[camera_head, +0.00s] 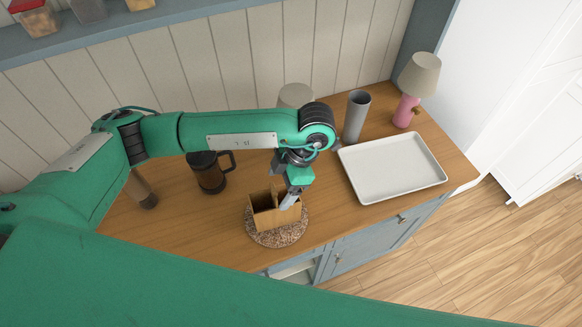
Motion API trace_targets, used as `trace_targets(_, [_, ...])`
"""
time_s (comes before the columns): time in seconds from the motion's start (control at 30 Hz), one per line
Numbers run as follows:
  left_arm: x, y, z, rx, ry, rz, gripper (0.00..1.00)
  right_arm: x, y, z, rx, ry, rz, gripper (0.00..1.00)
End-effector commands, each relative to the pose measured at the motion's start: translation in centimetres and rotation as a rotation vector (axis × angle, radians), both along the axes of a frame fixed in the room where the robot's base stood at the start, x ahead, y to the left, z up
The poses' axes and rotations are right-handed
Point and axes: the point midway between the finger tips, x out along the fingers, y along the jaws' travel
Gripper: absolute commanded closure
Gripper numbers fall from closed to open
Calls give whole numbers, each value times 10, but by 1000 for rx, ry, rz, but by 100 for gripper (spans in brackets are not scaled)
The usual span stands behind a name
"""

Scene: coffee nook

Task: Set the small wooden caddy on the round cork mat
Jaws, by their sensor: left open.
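The small wooden caddy (267,219) stands upright on the round cork mat (277,239), near the front edge of the wooden counter. Its open top faces up, and the mat's speckled brown rim shows around it. My left gripper (288,201) is open and points down at the caddy's right side, close to its upper edge. I cannot tell whether its fingers touch the caddy. My right gripper is not in view.
A white tray (392,167) lies to the right. A grey cylinder (354,117) and a pink lamp (405,112) stand behind it. A dark French press (208,175) and a brown cylindrical item (140,190) stand to the left. A beige canister (295,95) is partly hidden behind my arm.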

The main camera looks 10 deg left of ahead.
Motion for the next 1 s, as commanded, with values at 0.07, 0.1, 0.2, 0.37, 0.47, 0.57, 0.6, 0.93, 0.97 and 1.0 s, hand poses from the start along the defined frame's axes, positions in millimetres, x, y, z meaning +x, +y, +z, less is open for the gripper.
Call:
trace_targets(0.07, [3, -4, 9, -1, -4, -2, 21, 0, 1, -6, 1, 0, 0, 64])
trace_targets(0.1, [4, -6, 14, -1, -4, -2, 21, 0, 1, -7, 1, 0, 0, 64])
trace_targets(0.2, [7, -11, 26, -1, -5, -3, 21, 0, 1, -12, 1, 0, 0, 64])
trace_targets(0.37, [10, -17, 44, 0, -4, -2, 21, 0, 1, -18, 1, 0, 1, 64])
trace_targets(0.47, [11, -20, 53, -1, -3, -1, 21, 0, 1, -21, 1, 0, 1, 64])
trace_targets(0.57, [12, -22, 59, -1, -2, -2, 21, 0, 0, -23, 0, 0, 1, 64])
trace_targets(0.6, [12, -23, 61, -1, -1, -1, 21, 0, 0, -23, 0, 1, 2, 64])
trace_targets(0.93, [13, -24, 64, 0, 0, -1, 21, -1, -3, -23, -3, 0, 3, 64])
trace_targets(0.97, [13, -24, 64, 0, 0, -1, 21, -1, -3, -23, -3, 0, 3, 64])
trace_targets(1.0, [13, -24, 64, 0, 0, -1, 21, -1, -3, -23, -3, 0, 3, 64])
